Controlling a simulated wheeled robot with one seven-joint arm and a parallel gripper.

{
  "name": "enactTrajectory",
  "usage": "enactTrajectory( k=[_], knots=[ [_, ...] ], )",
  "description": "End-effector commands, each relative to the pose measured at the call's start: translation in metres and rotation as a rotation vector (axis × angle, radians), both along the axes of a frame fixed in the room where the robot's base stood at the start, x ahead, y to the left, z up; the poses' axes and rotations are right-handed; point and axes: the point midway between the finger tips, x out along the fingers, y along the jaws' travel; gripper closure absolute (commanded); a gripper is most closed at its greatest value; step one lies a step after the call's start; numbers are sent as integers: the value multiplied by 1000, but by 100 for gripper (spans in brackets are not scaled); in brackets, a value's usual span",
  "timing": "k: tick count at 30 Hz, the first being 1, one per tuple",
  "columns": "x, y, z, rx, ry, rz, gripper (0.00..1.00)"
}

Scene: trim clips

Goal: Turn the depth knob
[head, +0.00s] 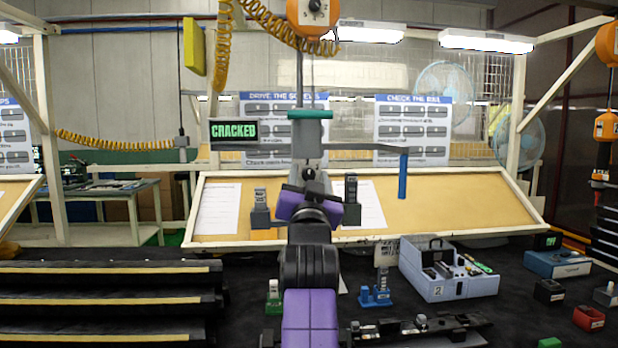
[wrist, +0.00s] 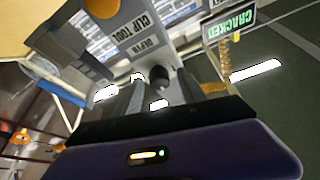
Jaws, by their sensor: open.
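The clip tool (head: 308,138) hangs upright in the middle of the head view, with a teal bar across its top. In the wrist view its grey body (wrist: 143,38) carries labels reading "CLIP TOOL" and "DEPTH". The depth knob (wrist: 160,76) is a small dark round knob below the "DEPTH" label. My gripper (wrist: 158,92) is open, with one grey finger on each side of the knob. I cannot tell whether either finger touches it. In the head view my gripper (head: 309,178) is just under the tool, and my wrist hides the knob.
A green "CRACKED" sign (head: 234,131) stands left of the tool. A blue handle (head: 403,176) hangs from a grey side arm at the right. Behind is a tilted tan board (head: 460,205). A grey box marked 2 (head: 448,272) and small fixtures stand on the dark bench.

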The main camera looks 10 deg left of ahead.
Motion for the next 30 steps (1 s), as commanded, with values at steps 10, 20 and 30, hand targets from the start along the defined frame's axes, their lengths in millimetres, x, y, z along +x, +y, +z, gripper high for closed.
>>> enactTrajectory(
  k=[10, 20, 30],
  knots=[
    [0, 0, 0, 0, 0, 0, 100],
    [0, -2, 1, -35, -11, -1, 100],
    [1, -5, 3, -248, -71, -5, 100]
  ],
)
